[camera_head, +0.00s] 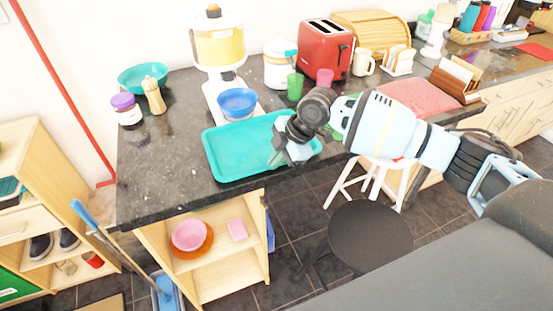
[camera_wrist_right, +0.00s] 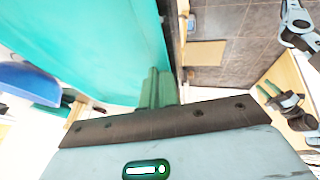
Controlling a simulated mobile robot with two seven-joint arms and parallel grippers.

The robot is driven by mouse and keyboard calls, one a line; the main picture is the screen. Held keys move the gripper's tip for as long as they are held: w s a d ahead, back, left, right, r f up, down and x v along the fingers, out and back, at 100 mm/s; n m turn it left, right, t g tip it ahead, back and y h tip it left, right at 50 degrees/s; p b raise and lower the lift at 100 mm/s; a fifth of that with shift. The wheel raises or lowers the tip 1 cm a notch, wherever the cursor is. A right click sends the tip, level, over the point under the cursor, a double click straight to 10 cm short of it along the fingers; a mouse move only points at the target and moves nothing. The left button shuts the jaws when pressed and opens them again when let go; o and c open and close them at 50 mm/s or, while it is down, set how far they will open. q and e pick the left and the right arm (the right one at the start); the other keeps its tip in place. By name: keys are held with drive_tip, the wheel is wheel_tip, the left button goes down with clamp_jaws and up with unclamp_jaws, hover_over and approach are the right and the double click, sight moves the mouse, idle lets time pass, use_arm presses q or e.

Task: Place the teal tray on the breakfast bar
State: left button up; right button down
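The teal tray (camera_head: 240,150) lies flat over the dark granite breakfast bar (camera_head: 160,180), close to its front edge. I cannot tell whether its underside touches the stone. My right gripper (camera_head: 277,157) is at the tray's right end, pointing down at the rim. In the right wrist view the tray (camera_wrist_right: 90,45) fills the upper left, and the greenish fingers (camera_wrist_right: 158,90) are closed at its edge. The far side of the grip is hidden. My left gripper does not show in the head view.
A blue bowl (camera_head: 237,103) stands just behind the tray, near a yellow-filled blender (camera_head: 218,45). A green cup (camera_head: 295,86) and red toaster (camera_head: 326,50) stand at the back. The bar's left front is clear. A dark round stool (camera_head: 357,240) stands below.

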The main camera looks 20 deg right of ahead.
drive_tip(key=shift+f, duration=0.15)
drive_tip(key=c, duration=1.7)
unclamp_jaws()
drive_tip(key=v, duration=1.2)
